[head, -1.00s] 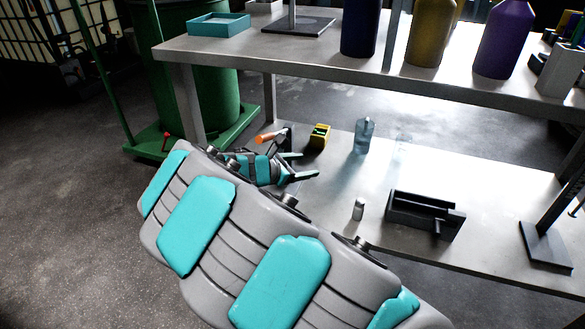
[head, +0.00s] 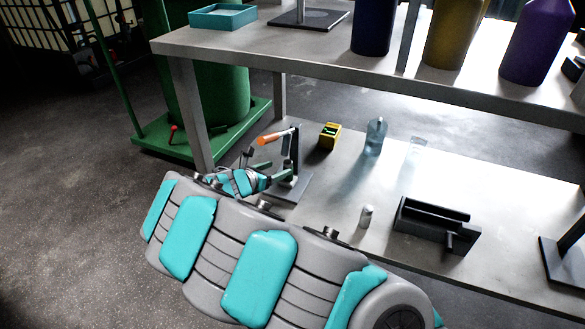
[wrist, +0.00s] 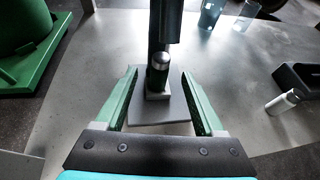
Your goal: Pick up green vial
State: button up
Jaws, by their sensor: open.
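A small dark cylinder with a silvery cap (wrist: 159,64) stands upright in front of a dark post in the wrist view. Its green colour is not clear, so I cannot be sure it is the green vial. My gripper (wrist: 163,85) is open, with one finger on each side of the cylinder and a gap to both. In the head view my gripper (head: 284,168) is at the black stand (head: 293,148) with the orange handle, on the lower shelf's left end. The cylinder cannot be made out there.
A small white-capped vial (head: 366,216), a black open box (head: 435,224), a clear bottle (head: 375,137) and a yellow block (head: 329,135) stand on the lower shelf (head: 330,190).

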aim_at(285, 167)
jog(key=x, duration=0.7)
jog(key=shift+w+d+f+b, duration=0.1)
jog(key=shift+d+f+b, duration=0.05)
jog(key=shift+f+b, duration=0.2)
grip_shut()
dwell(0.4)
